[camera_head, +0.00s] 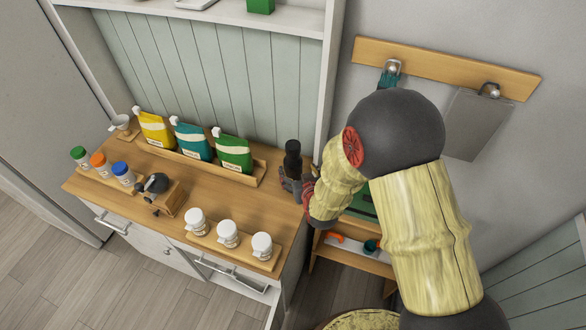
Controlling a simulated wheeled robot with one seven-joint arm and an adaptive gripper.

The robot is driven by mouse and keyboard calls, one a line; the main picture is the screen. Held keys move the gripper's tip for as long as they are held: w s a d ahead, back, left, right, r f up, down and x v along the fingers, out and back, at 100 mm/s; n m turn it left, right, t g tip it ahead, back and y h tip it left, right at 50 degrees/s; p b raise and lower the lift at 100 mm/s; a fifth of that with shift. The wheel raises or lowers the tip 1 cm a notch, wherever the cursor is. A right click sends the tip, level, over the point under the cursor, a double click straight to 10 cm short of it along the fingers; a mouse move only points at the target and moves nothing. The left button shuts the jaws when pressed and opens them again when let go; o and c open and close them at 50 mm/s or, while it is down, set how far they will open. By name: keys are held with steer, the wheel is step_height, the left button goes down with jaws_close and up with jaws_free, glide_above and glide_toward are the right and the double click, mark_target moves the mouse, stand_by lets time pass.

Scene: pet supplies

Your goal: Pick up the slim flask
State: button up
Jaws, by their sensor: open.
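A slim dark flask (293,158) stands upright at the right end of the wooden counter, close to the back wall panels. My gripper (290,183) is open at the lower part of the flask, reaching in from the right. The flask's lower part is mostly hidden by the gripper. I cannot tell whether the fingers are around the flask or only beside it, or whether they touch it.
Yellow, teal and green bags (194,142) stand in a wooden rack left of the flask. White-lidded jars (228,234) line the counter (180,165) front. Colour-capped jars (101,165) and a dark-topped wooden box (166,195) stand left. A shelf upright (328,90) rises behind my arm.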

steer(key=shift+p+x, duration=0.35)
steer(key=shift+x, duration=3.25)
steer(key=shift+a, duration=0.2)
steer(key=shift+c, duration=1.2)
steer(key=shift+r, duration=0.1)
jaws_close()
